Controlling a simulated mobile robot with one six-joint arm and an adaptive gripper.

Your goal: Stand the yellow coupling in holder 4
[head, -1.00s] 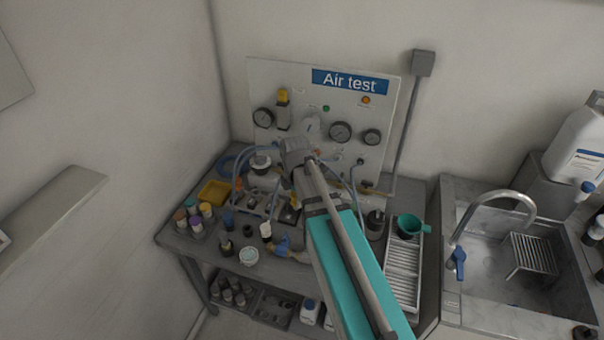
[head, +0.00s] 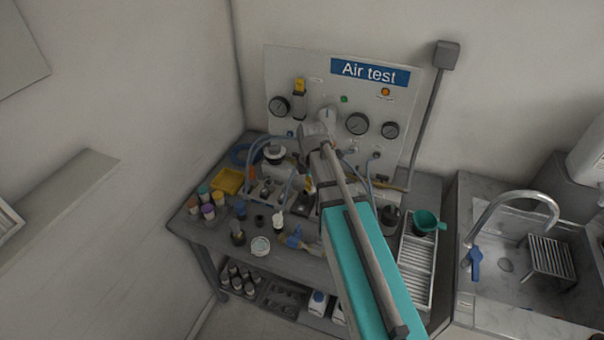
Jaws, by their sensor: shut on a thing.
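My arm reaches over the bench to the front of the air test panel. My gripper (head: 309,176) is mostly hidden by my own arm links and small in the head view. A small yellow piece, which looks like the yellow coupling (head: 309,184), shows just left of the arm, at the gripper, over the middle of the bench. The gripper is shut on it. A dark block (head: 304,206) lies just below it in the picture. Holder numbers are too small to read, so I cannot tell which is holder 4. Whether the coupling touches anything is unclear.
Coloured-capped bottles (head: 208,211) and a yellow tray (head: 228,181) stand at the bench's left. Hoses hang from the panel (head: 305,62). A green cup (head: 426,222) and drain rack (head: 417,265) are right.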

